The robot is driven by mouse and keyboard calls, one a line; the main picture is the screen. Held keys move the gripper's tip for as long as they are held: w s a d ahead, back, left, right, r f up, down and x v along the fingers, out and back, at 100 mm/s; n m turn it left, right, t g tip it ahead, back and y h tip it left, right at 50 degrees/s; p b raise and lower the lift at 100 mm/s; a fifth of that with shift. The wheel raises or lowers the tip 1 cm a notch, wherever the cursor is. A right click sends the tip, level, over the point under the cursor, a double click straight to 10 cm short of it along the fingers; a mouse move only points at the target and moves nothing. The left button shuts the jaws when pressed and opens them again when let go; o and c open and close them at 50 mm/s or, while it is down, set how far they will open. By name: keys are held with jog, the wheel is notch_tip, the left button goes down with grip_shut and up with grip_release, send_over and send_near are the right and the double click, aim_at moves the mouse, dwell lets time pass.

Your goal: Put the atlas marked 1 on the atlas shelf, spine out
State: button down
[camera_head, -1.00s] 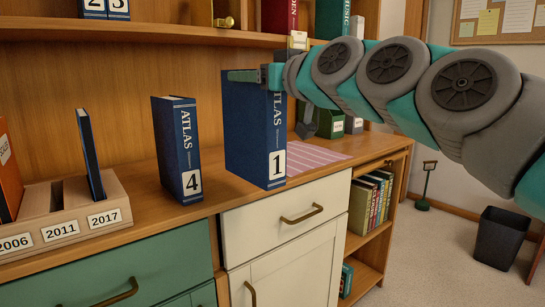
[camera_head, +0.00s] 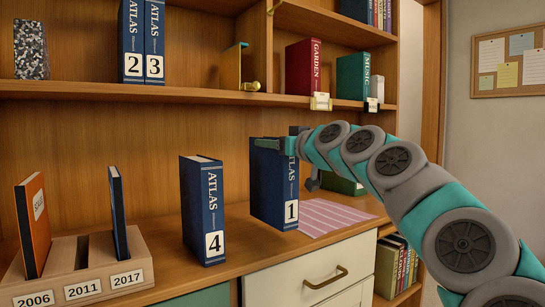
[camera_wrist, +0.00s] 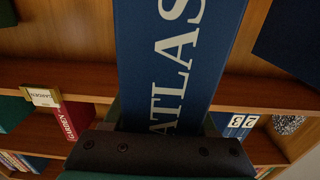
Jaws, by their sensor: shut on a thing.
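The atlas marked 1 (camera_head: 272,190) is a thick blue book, upright over the counter, its numbered spine facing the camera. My gripper (camera_head: 290,146) is shut on its upper part. Whether its bottom clears the counter is hard to tell. In the wrist view the lettered blue spine of the atlas (camera_wrist: 165,60) fills the middle, above my gripper (camera_wrist: 155,138). The atlas shelf (camera_head: 190,94) is the wooden board above, holding the atlases marked 2 (camera_head: 131,40) and 3 (camera_head: 154,40) upright, spines out. A bare stretch lies to their right, before a brass bookend (camera_head: 246,75).
The atlas marked 4 (camera_head: 203,205) stands on the counter left of mine. A slotted wooden holder (camera_head: 75,270) with thin books is further left. A pink striped mat (camera_head: 335,215) lies to the right. Red (camera_head: 303,68) and green (camera_head: 352,77) books stand right on the shelf.

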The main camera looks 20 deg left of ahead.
aim_at(295, 160)
jog(key=shift+w+a+f, duration=0.1)
jog(key=shift+w+f, duration=0.2)
jog(key=shift+f, duration=0.3)
jog(key=shift+w+a+f, duration=0.15)
jog(key=shift+w+f, duration=0.15)
jog(key=shift+f, duration=0.25)
jog(key=shift+w+a+f, duration=0.1)
jog(key=shift+w+f, duration=0.2)
jog(key=shift+f, duration=0.4)
jog(key=shift+c, duration=1)
grip_release()
jog(key=shift+r, duration=0.2)
jog(key=shift+s+d+f, duration=0.1)
jog(key=shift+s+d, duration=0.05)
jog(key=shift+d, duration=0.1)
jog(key=b+v, duration=0.1)
jog(key=v, duration=1)
jog(key=shift+s+d, duration=0.15)
jog(key=shift+s, duration=0.05)
